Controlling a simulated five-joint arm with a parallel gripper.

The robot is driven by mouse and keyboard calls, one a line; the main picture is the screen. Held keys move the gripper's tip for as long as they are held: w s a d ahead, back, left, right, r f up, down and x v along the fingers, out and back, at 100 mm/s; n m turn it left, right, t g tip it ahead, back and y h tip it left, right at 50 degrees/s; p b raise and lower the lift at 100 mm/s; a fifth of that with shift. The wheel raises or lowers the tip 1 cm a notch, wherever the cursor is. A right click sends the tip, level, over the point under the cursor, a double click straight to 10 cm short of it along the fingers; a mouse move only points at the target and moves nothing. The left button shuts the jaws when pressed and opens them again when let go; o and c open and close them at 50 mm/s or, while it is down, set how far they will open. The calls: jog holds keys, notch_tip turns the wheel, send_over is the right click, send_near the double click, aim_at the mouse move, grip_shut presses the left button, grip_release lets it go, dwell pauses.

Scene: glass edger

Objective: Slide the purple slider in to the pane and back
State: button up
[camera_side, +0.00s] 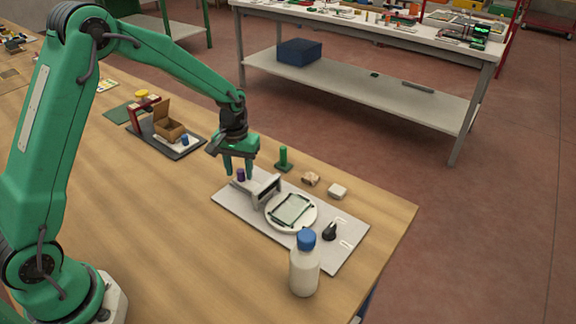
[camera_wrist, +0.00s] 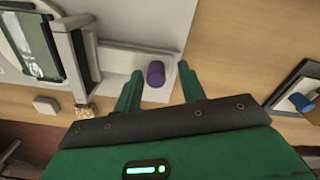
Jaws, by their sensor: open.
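The purple slider (camera_side: 240,175) is a small upright knob at the far left end of the light grey plate (camera_side: 232,203). In the wrist view the purple slider (camera_wrist: 155,74) shows between my two green fingers, with gaps on both sides. My gripper (camera_side: 238,171) is open and points down over it; in the wrist view its fingers (camera_wrist: 160,69) are spread. A grey upright block (camera_side: 265,188) stands between the slider and the pane. The glass pane (camera_side: 291,209) lies in dark clips on a round white disc (camera_side: 273,220); part of it shows in the wrist view (camera_wrist: 36,45).
A black knob (camera_side: 329,232) is on the plate's right end. A white bottle with a blue cap (camera_side: 304,266) stands at the plate's front edge. A green post (camera_side: 283,158), a brown block (camera_side: 311,179) and a white block (camera_side: 338,191) stand behind. A dark tray (camera_side: 184,152) holds a cardboard box (camera_side: 169,126).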

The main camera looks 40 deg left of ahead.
notch_tip(320, 180, up, 8)
jog(key=shift+f, duration=0.25)
jog(key=shift+r, duration=0.1)
dwell(0.4)
jog(key=shift+s+r, duration=0.2)
jog(key=shift+r, duration=0.2)
jog(key=s+d+r+m+t, duration=0.1)
jog(key=s+r+m+t, duration=0.15)
jog(key=s+r, duration=0.75)
jog(key=s+r+m+t, duration=0.2)
jog(key=s+t, duration=0.1)
jog(key=s, duration=1.1)
jog(key=shift+d+r, duration=0.25)
jog(key=shift+d, duration=0.2)
jog(key=shift+c, duration=0.4)
